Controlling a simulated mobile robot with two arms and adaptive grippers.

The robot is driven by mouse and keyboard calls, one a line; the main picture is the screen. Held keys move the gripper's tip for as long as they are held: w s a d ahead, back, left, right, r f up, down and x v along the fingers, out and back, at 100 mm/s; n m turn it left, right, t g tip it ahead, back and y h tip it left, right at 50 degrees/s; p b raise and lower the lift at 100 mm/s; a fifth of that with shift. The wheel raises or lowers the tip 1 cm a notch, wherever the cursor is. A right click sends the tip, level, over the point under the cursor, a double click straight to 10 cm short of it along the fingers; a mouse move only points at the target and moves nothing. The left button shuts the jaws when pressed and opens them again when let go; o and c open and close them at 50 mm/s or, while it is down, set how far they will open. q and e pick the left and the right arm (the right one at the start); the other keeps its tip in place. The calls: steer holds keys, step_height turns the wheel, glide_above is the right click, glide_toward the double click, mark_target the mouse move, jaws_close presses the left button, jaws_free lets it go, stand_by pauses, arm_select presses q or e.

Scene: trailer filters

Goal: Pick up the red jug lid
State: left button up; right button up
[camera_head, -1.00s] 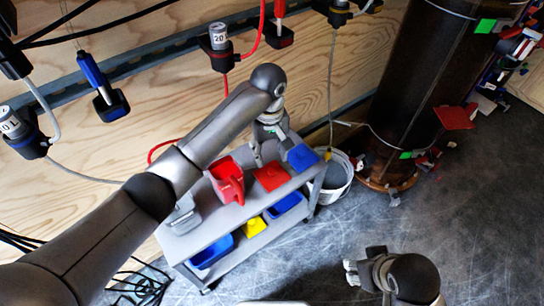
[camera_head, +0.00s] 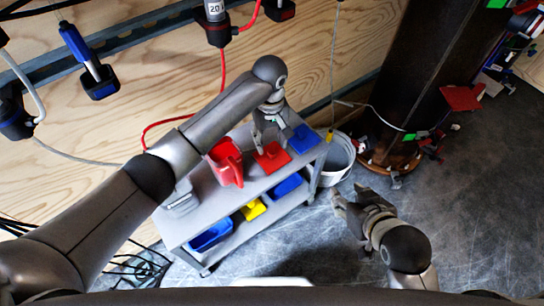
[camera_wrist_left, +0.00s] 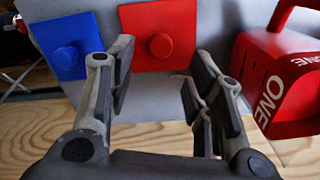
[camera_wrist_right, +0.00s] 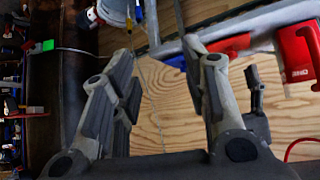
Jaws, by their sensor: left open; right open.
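The red jug lid (camera_head: 271,157) is a flat red square with a round knob, lying on the top shelf of the grey cart (camera_head: 205,205). In the left wrist view the lid (camera_wrist_left: 160,40) lies just beyond my left gripper (camera_wrist_left: 155,75), whose open fingers are on either side of the knob's line, with nothing between them. In the head view my left gripper (camera_head: 264,140) is over the lid's back edge. The red jug (camera_head: 226,163) stands left of the lid. My right gripper (camera_head: 350,205) is open and empty, right of the cart in front of the bucket.
A blue lid (camera_head: 302,138) lies right of the red one. The lower shelf holds blue containers (camera_head: 211,235) and a yellow item (camera_head: 253,209). A white bucket (camera_head: 338,158) stands at the cart's right end. The wooden wall (camera_head: 170,95) is close behind. Floor at the right is clear.

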mark_target(272, 151)
arm_select(q)
steer(key=f, duration=0.1)
steer(key=f+b, duration=0.1)
steer(key=f, duration=0.1)
steer(key=f+b, duration=0.1)
steer(key=shift+s+d+f, duration=0.15)
steer(key=shift+s+d, duration=0.05)
steer(key=shift+s, duration=0.2)
steer(key=shift+f, duration=0.2)
arm_select(e)
steer(key=w+a+r+t+y, duration=0.1)
steer(key=w+a+r+t, duration=0.2)
steer(key=w+r+t, duration=0.3)
steer(key=shift+w+r+y, duration=0.3)
steer(key=shift+r, duration=0.8)
arm_select(q)
steer(key=c, duration=1)
steer(key=shift+r, duration=0.1)
